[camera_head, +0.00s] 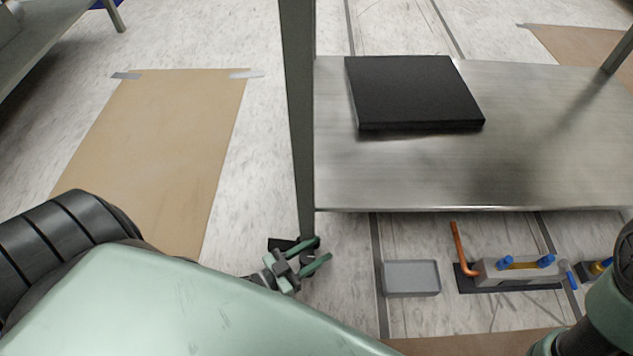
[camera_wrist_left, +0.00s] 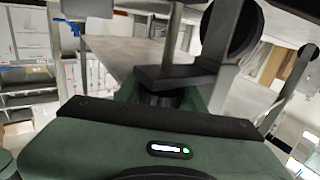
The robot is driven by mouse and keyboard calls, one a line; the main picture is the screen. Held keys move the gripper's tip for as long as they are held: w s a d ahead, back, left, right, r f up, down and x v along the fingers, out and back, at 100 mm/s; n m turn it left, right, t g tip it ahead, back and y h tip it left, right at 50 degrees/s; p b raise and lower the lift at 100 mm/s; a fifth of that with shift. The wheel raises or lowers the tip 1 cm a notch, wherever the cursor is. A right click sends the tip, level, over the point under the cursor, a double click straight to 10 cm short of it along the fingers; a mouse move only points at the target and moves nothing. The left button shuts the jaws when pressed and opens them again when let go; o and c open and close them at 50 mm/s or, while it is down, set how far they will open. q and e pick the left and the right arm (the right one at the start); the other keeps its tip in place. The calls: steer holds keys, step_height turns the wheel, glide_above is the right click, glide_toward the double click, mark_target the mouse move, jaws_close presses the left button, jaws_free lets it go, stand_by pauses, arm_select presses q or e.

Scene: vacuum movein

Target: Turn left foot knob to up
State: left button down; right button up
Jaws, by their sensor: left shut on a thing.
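The left foot knob (camera_wrist_left: 160,99) is a dark, round piece under a flat grey bracket at the bottom of the table leg (camera_head: 301,130). In the left wrist view, my left gripper (camera_wrist_left: 162,106) has its green fingers on both sides of the knob and is shut on it. In the head view, my left gripper (camera_head: 306,257) is low at the foot of the leg, close to the floor. The knob is small and mostly hidden by the fingers, so its turn position cannot be told. My right arm enters at the lower right, but its gripper is out of the picture.
A steel lower shelf (camera_head: 400,175) carries a black flat slab (camera_head: 415,93). On the floor right of the leg lie a grey tray (camera_head: 411,278) and a fitting with a copper pipe and blue valves (camera_head: 515,270). Brown sheet (camera_head: 160,145) is taped on the left floor.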

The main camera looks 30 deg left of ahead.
stand_by(0.3)
arm_select(q)
steer(key=c, duration=1.1)
jaws_free()
steer(key=shift+c, duration=0.2)
